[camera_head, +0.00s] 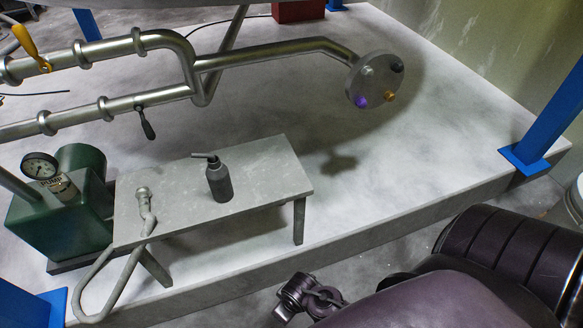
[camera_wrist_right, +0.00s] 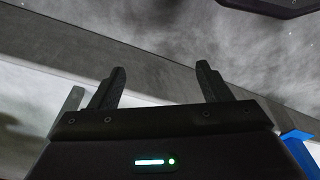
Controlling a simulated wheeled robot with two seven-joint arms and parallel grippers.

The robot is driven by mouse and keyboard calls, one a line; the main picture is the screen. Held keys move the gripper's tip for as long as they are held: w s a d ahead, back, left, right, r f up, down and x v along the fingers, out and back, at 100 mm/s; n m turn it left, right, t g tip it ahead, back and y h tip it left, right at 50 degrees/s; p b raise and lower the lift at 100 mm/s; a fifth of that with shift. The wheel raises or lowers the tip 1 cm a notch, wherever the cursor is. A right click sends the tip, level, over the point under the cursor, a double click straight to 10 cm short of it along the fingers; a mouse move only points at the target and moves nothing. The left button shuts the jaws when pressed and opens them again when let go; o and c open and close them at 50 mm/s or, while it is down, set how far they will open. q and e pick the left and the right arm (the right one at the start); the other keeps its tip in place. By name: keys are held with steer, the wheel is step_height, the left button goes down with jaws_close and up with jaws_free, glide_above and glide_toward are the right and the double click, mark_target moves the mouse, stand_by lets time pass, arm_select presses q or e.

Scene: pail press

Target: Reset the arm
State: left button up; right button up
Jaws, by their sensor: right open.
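My right gripper (camera_wrist_right: 158,75) shows in the right wrist view. Its two dark fingers stand wide apart with nothing between them. Beyond the fingers are a grey ledge and a mottled grey surface. In the head view, purple and black parts of my own body fill the bottom right. A small dark jointed part at the bottom centre sits beside them, and I cannot tell what it is. My left gripper is in neither view.
A grey bench (camera_head: 265,170) holds a dark pump bottle (camera_head: 219,180) and a hose nozzle (camera_head: 146,210). A green pump (camera_head: 60,222) with a gauge (camera_head: 40,167) stands left. Steel pipes end in a round disc (camera_head: 374,80). A blue post (camera_head: 548,122) stands right. The platform's right side is clear.

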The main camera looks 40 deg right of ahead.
steer(key=shift+s+f+g, duration=0.25)
steer(key=shift+s+g, duration=0.05)
steer(key=shift+s, duration=0.2)
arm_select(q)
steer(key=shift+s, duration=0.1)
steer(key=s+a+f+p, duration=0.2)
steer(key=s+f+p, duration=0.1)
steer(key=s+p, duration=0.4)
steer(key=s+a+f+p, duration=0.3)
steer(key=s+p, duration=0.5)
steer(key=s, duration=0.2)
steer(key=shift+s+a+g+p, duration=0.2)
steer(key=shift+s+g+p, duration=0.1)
arm_select(e)
steer(key=s+d+f, duration=0.2)
steer(key=s+f, duration=0.1)
steer(key=s, duration=0.6)
steer(key=s+d+f, duration=0.3)
steer(key=s, duration=0.5)
steer(key=shift+s+d, duration=0.25)
steer(key=shift+s, duration=0.1)
